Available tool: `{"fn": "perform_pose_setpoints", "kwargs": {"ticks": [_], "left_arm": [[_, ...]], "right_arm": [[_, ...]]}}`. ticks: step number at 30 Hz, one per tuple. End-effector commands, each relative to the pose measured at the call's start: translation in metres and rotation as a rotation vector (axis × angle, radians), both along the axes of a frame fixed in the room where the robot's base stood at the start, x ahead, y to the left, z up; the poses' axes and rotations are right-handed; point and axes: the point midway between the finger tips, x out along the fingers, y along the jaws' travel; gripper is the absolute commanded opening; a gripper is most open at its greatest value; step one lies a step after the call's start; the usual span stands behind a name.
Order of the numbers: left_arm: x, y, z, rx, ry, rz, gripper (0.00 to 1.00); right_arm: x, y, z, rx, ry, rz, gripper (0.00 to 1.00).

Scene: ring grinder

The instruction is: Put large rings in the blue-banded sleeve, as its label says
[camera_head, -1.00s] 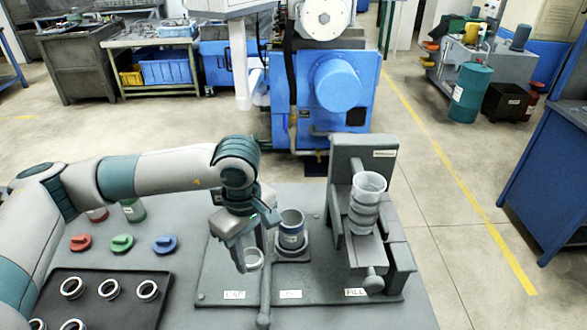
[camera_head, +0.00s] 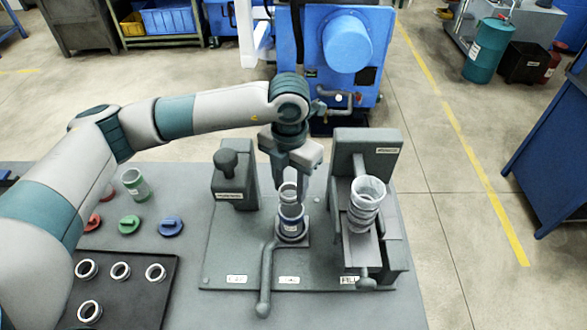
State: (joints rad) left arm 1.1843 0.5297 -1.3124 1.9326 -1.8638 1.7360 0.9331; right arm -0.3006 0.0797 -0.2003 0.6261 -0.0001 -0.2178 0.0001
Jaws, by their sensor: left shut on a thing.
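The blue-banded sleeve (camera_head: 291,225) stands upright in a round seat at the middle of the grey fixture (camera_head: 215,270). My left gripper (camera_head: 290,187) points down right above the sleeve and is shut on a silver ring (camera_head: 288,193). The ring is at or just above the sleeve's mouth; I cannot tell whether it touches the rim. More rings (camera_head: 120,271) lie on the dark tray (camera_head: 160,315) at the lower left. My right gripper is not in view.
A clear cup on a ribbed stack (camera_head: 364,205) stands on the fixture's right side. A lever (camera_head: 265,285) sticks out in front. Red, green and blue caps (camera_head: 171,226) and a green-banded sleeve (camera_head: 135,187) are at left. A post with a knob (camera_head: 230,175) stands behind.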

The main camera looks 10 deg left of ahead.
Motion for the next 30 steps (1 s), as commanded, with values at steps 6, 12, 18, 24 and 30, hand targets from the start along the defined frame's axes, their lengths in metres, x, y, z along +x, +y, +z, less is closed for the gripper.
{"fn": "perform_pose_setpoints", "kwargs": {"ticks": [6, 12, 18, 24, 30], "left_arm": [[0.002, -0.003, 0.003, 0.000, 0.000, 0.072, 0.15], [0.002, -0.003, 0.003, 0.000, 0.000, 0.076, 0.15], [0.002, -0.003, 0.002, 0.000, 0.000, 0.074, 0.15], [0.002, -0.003, -0.003, 0.000, -0.001, 0.074, 0.15], [0.001, -0.002, -0.015, 0.001, 0.001, 0.074, 0.15]], "right_arm": [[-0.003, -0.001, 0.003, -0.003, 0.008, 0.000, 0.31], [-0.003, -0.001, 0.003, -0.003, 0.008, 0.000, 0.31], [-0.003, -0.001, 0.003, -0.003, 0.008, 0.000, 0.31], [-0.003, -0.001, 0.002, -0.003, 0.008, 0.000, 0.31], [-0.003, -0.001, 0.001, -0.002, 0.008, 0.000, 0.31]]}}
